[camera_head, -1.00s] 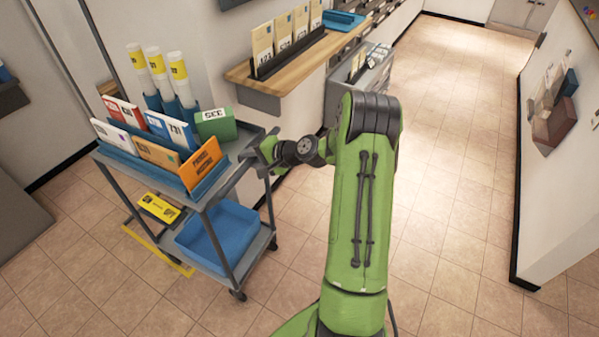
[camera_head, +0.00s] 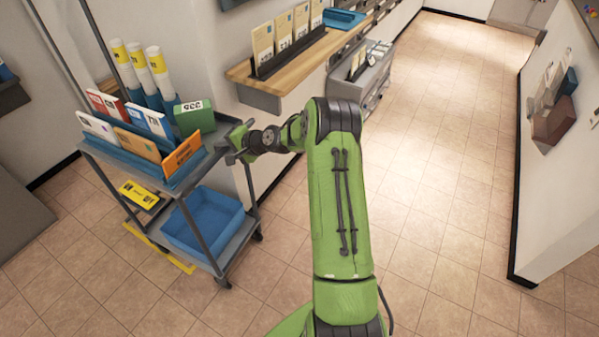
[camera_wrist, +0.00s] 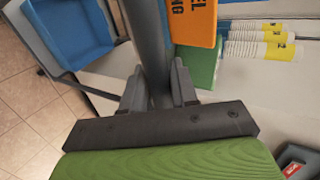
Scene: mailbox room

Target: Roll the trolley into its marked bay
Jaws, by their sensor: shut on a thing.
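The grey trolley (camera_head: 205,234) stands at the left, with mail, a green box (camera_head: 194,117) and white tubes (camera_head: 143,66) on top. A blue bin (camera_head: 203,221) sits on its lower shelf. My gripper (camera_head: 232,152) is shut on the trolley's grey bar at its right end. In the wrist view my gripper (camera_wrist: 159,92) has a finger on each side of the grey bar (camera_wrist: 150,45). The yellow floor marking (camera_head: 176,258) shows beneath and in front of the trolley; part of it is hidden under the trolley.
A wooden wall shelf (camera_head: 300,55) with upright envelopes is right behind the trolley. A grey cart (camera_head: 362,82) stands beyond it. A wall with a brown holder (camera_head: 553,121) is at the right. The tiled floor (camera_head: 450,200) between is clear.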

